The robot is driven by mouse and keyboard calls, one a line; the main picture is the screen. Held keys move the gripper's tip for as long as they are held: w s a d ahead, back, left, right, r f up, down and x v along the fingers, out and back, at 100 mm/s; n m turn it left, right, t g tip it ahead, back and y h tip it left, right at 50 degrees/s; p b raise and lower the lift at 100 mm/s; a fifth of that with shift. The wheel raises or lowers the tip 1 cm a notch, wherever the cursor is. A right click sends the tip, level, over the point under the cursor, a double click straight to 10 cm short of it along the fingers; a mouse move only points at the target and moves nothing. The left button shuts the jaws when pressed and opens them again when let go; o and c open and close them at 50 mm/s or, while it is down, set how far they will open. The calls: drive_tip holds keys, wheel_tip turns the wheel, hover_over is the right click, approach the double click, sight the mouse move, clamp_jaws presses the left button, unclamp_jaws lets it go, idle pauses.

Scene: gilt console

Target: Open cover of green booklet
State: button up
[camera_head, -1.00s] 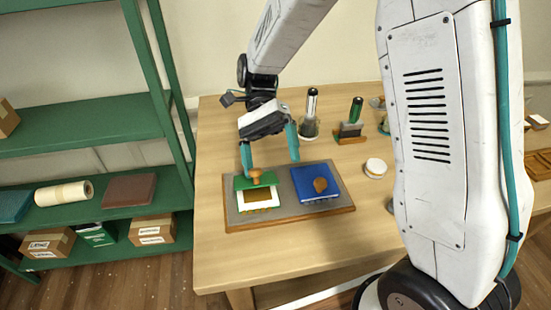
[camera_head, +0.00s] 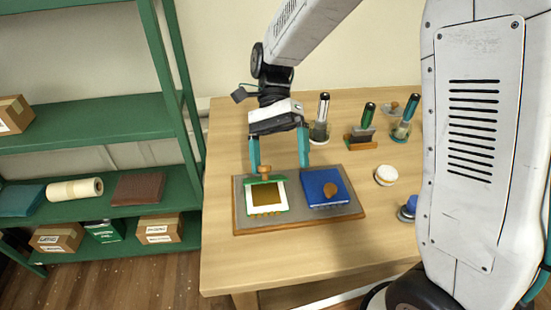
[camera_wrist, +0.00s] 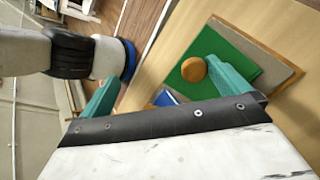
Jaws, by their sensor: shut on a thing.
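The green booklet (camera_head: 283,207) lies on the left of a grey board. Its cover (camera_head: 265,182) is raised at the far edge, showing a white page with a brown panel. An orange-brown knob (camera_head: 264,170) sits on the cover. The wrist view shows the cover's green face (camera_wrist: 215,45) and the round knob (camera_wrist: 193,69). My gripper (camera_head: 279,166) is above the board, shut on the knob. Its teal fingers look spaced apart, with one right beside the knob; the exact contact is hard to see.
A blue booklet (camera_head: 318,184) with a brown knob lies right of the green one on the same board (camera_head: 242,222). A white round item (camera_head: 386,175) and several upright dark-topped tools stand to the right. The table front (camera_head: 270,265) is clear. Green shelves (camera_head: 90,132) stand at left.

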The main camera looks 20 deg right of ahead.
sight(281, 177)
drive_tip(key=shift+g, duration=0.4)
drive_tip(key=r, duration=0.2)
drive_tip(key=d+r, duration=0.1)
drive_tip(key=r, duration=0.1)
drive_tip(key=shift+w+r, duration=0.1)
drive_tip(key=shift+r, duration=0.2)
drive_tip(key=shift+s+d+r, duration=0.3)
drive_tip(key=shift+s+r, duration=0.05)
drive_tip(key=shift+r, duration=0.15)
drive_tip(key=shift+s+d+r, duration=0.25)
drive_tip(key=shift+s+r, duration=0.05)
drive_tip(key=shift+r, duration=0.15)
drive_tip(key=c, duration=0.7)
drive_tip(key=shift+w+a+r, duration=0.2)
drive_tip(key=shift+w+a, duration=0.05)
drive_tip(key=shift+w, duration=0.25)
drive_tip(key=shift+w+a+r, duration=0.15)
drive_tip(key=shift+w+a, duration=0.05)
drive_tip(key=shift+w, duration=0.25)
drive_tip(key=shift+c, duration=0.2)
